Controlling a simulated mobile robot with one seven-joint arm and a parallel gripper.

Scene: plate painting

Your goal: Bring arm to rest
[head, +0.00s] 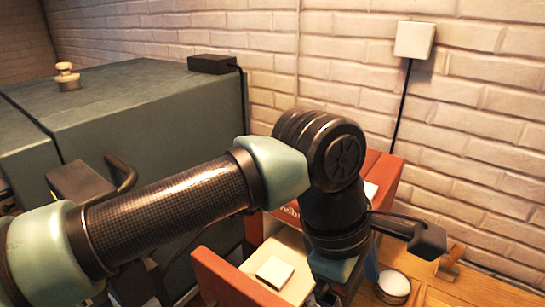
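My arm crosses the head view from the lower left, with a dark carbon tube and pale green joint covers. It bends at a black joint in the middle and then points down toward the wooden table (440,292). The end of the arm runs toward the bottom edge of the picture, and no gripper fingers show there. Whether my gripper holds anything is hidden.
A grey-green cabinet (150,100) with a pale knob (67,77) and a small black box (212,64) stands left. A red box (385,170) is behind my arm. A low red panel (235,280) and a round white-topped container (393,284) are near my wrist. A brick wall (480,140) closes the back.

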